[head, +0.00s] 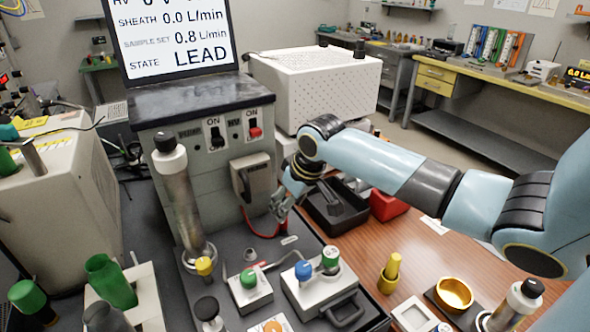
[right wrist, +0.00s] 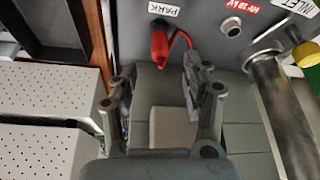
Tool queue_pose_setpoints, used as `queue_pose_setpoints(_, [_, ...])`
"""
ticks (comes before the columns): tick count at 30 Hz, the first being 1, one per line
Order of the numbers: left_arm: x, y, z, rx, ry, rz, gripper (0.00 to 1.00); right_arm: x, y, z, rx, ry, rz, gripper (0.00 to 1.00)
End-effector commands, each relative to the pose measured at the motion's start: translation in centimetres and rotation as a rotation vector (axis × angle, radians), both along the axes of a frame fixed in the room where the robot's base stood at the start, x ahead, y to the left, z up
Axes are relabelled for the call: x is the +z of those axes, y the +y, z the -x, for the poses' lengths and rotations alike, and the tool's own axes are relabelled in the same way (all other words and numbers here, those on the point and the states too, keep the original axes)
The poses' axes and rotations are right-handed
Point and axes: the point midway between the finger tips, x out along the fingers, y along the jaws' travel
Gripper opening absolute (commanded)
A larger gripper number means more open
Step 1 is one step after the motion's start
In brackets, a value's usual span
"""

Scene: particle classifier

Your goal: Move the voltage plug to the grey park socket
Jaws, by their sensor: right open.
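The red voltage plug (right wrist: 158,44) stands beside the PARK label (right wrist: 165,8) in the right wrist view, apparently upright at the park socket, which it hides. Its red cable (right wrist: 181,38) loops off to the right; the cable also shows in the head view (head: 262,235). The socket by the red HV label (right wrist: 232,27) is empty. My right gripper (right wrist: 158,88) is open with nothing between its fingers, just clear of the plug. In the head view my right gripper (head: 281,205) is above the deck, in front of the grey cabinet. My left gripper is out of view.
A metal column (head: 180,200) stands left of the HV socket (head: 249,254). The grey cabinet (head: 205,140) with switches is behind. A black bin (head: 335,208) is on the right.

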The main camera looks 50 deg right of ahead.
Motion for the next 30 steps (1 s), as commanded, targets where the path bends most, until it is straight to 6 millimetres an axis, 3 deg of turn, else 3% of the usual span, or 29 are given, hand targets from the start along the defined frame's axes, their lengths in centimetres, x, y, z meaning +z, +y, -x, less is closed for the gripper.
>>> queue_pose_setpoints(3, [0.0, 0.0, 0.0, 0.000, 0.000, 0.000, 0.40, 2.4, 0.0, 1.0, 0.002, -0.002, 0.003, 0.48])
queue_pose_setpoints(9, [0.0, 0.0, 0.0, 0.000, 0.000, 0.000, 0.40, 4.9, 0.0, 2.0, 0.000, -0.001, 0.001, 0.48])
queue_pose_setpoints(30, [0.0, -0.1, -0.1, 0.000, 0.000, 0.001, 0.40, 5.3, 0.1, 2.2, -0.001, 0.000, 0.000, 0.48])
